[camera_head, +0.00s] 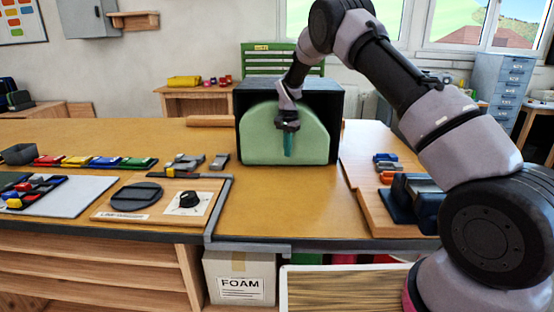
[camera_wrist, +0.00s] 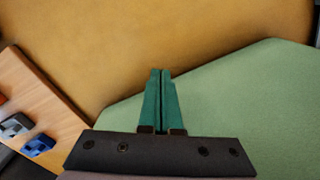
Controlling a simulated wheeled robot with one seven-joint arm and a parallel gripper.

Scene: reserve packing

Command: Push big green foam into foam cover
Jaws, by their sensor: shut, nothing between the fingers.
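The big green foam (camera_head: 262,140) is a pale green block with a rounded top. It stands upright on the yellow-brown workbench at the front of the foam cover (camera_head: 337,98), a black box open towards me. The foam looks at least partly within the opening; how deep I cannot tell. My gripper (camera_head: 289,150) hangs in front of the foam's face with its teal fingers shut, pointing down. In the wrist view the shut fingers (camera_wrist: 161,100) show beside the foam (camera_wrist: 250,100). Whether they touch it I cannot tell.
A wooden board (camera_head: 368,200) with small blue, grey and orange parts lies right of the foam. Left are a board with a black disc (camera_head: 138,197) and a dial (camera_head: 189,199), and several coloured blocks (camera_head: 105,162). The bench in front of the foam is clear.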

